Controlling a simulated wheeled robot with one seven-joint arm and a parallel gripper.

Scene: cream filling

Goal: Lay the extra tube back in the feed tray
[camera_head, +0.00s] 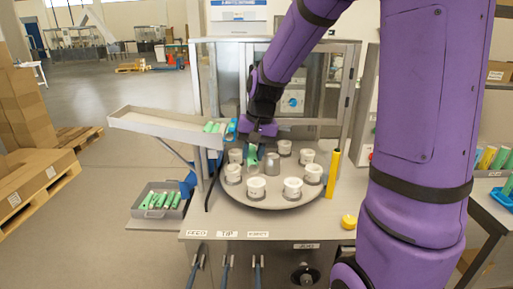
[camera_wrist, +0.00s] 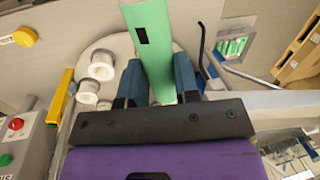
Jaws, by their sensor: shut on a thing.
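My gripper (camera_head: 256,142) is shut on a green tube (camera_head: 252,159), held above the left part of the round table. In the wrist view the tube (camera_wrist: 151,42) stands out between the two blue fingers (camera_wrist: 160,85), with a dark mark on its side. The long grey sloped tray (camera_head: 158,124), seemingly the feed tray, is to the left of my gripper. A few green tubes (camera_head: 213,127) lie at its right end. My gripper and the held tube are apart from this tray.
The round table (camera_head: 270,205) carries several white cups (camera_head: 256,188) in a ring around a grey hub. A grey bin (camera_head: 141,211) with several green tubes stands lower left. A yellow post (camera_head: 333,173) and a yellow button (camera_head: 349,221) are at the right. A glazed cabinet stands behind.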

